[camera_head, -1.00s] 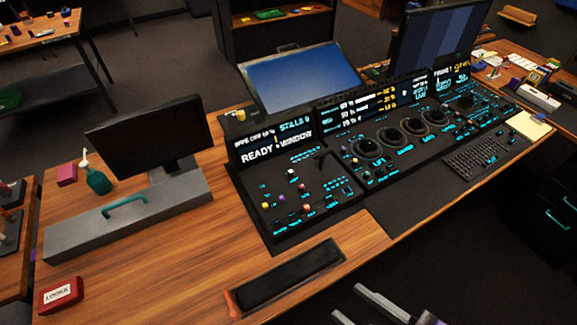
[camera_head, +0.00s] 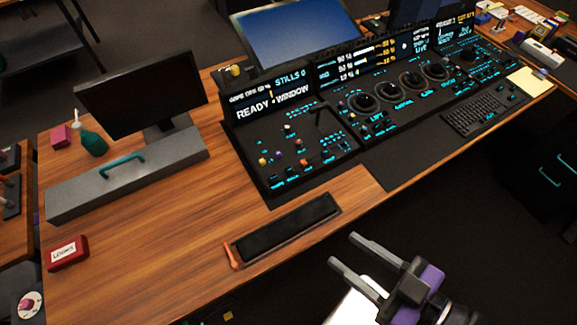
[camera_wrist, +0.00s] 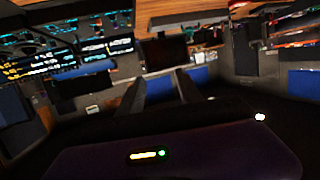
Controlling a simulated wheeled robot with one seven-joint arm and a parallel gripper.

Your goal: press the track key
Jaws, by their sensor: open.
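The black control panel (camera_head: 290,166) lies on the wooden desk in the head view, with small coloured keys and cyan labels on its left section. Its screen (camera_head: 268,108) reads "READY" and "WINDOW". Trackballs in round rings (camera_head: 363,103) sit in a row on the middle section. The labels are too small to tell which key is the track key. My gripper (camera_head: 345,249) is open and empty, in front of the desk's near edge, well apart from the panel. In the wrist view its fingers (camera_wrist: 160,88) are spread, and the panel's lit screens (camera_wrist: 107,47) show at upper left.
A black wrist pad (camera_head: 287,228) with an orange item (camera_head: 232,256) lies on the desk before the panel. A monitor (camera_head: 140,95), a green bottle (camera_head: 93,142) and a red box (camera_head: 68,253) stand at left. A keyboard (camera_head: 477,115) lies at right.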

